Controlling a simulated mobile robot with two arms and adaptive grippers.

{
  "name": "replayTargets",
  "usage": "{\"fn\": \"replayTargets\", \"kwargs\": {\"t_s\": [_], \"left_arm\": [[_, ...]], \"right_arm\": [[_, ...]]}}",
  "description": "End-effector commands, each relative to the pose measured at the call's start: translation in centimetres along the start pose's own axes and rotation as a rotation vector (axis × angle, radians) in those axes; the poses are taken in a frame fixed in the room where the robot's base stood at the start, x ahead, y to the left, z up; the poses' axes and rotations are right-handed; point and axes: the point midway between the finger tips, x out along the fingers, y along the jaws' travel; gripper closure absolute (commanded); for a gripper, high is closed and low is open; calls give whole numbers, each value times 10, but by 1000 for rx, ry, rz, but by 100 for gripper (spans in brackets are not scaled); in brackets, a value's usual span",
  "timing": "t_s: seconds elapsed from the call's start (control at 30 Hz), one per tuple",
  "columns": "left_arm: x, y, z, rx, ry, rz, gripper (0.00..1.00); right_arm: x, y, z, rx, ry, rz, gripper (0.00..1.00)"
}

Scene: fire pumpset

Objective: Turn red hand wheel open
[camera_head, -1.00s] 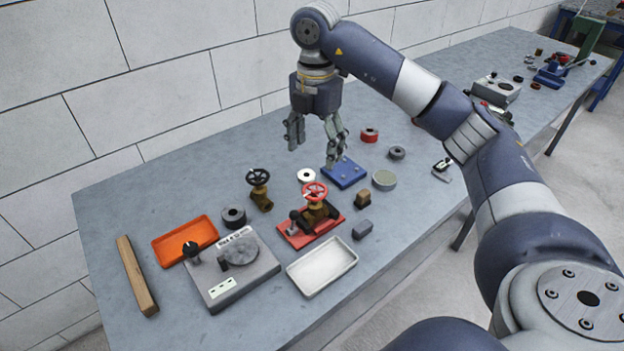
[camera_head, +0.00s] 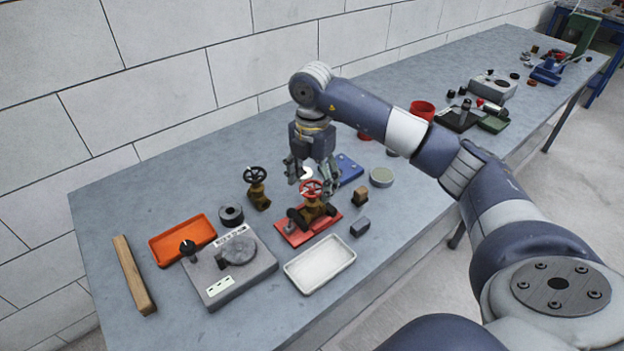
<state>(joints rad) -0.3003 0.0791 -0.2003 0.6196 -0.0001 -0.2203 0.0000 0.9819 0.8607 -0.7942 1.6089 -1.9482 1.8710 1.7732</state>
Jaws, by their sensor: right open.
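The red hand wheel (camera_head: 312,188) tops a brass valve (camera_head: 313,209) that stands on a red base plate (camera_head: 295,236) near the middle of the bench. My right gripper (camera_head: 309,184) points down with its fingers open at the wheel. One finger is left of the wheel and the other is behind its right side. I cannot tell whether they touch the rim. A dark lever or fitting lies beside the valve on the plate. My left gripper is out of view.
A second brass valve with a black wheel (camera_head: 256,178) stands to the left. A white tray (camera_head: 320,264), an orange tray (camera_head: 183,240) and a grey device (camera_head: 232,268) lie in front and left. A blue block (camera_head: 348,168) and small parts sit to the right. The bench's left back is clear.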

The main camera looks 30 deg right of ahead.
Motion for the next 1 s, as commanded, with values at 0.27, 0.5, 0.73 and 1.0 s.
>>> {"fn": "replayTargets", "kwargs": {"t_s": [0.27, 0.5, 0.73, 1.0], "left_arm": [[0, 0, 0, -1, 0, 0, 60], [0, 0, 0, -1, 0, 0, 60], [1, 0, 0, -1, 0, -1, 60], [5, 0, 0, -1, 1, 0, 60]], "right_arm": [[0, 0, 0, 0, 0, 0, 69], [0, 0, 0, -4, 1, -1, 75], [1, 0, 0, -64, 1, -2, 75], [1, 0, 0, -252, 0, -2, 75]]}}
